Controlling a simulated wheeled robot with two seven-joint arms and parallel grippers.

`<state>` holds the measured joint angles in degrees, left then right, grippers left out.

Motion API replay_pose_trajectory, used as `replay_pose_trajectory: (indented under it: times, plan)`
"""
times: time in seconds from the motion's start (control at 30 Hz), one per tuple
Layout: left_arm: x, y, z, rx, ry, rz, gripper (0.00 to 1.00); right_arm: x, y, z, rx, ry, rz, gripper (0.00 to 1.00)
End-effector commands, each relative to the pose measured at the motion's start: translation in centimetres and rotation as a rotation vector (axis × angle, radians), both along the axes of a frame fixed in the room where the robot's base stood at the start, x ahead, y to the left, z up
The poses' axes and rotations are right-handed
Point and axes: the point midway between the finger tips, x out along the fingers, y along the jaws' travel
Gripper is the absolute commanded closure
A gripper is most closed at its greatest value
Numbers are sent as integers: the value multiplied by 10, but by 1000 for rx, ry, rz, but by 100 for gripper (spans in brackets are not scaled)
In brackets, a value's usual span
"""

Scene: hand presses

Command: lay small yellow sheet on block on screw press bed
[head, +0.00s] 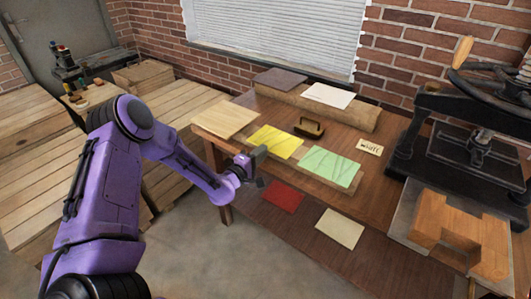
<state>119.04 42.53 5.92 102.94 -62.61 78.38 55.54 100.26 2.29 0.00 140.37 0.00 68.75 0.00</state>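A small yellow sheet (275,142) lies flat on the low board on the wooden table, left of a pale green sheet (330,167). My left gripper (261,169) is just in front of the yellow sheet's near left side, by the table's edge. Its two dark fingers look apart, with nothing seen between them. The black screw press (424,118) stands at the right, with a handwheel on top. Its bed (470,148) carries a dark, flat block-like piece, too small to make out well. My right gripper is not in view.
A red sheet (283,197) and a cream sheet (340,228) lie lower, in front. A brown wooden holder (309,128) and a lettered card (370,147) are on the table. A notched wooden piece (455,225) stands before the press. A raised shelf (345,115) runs behind.

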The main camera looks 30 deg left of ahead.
Motion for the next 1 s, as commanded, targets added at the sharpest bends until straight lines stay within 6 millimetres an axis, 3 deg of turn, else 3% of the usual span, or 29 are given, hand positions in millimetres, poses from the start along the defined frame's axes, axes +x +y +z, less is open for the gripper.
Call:
replay_pose_trajectory:
  times: [0.2, 0.47, 0.63, 0.87, 1.0]
  plan:
    - [19, -2, -1, 0, 0, -1, 80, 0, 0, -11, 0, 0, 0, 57]
    - [21, -2, 0, -1, 0, 0, 80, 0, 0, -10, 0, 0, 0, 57]
    - [21, -2, 0, 0, 1, 0, 100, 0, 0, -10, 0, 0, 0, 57]
    - [21, -2, 1, 0, 1, 0, 100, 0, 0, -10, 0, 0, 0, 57]
    - [21, -2, 21, 0, 0, 0, 100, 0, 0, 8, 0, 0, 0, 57]
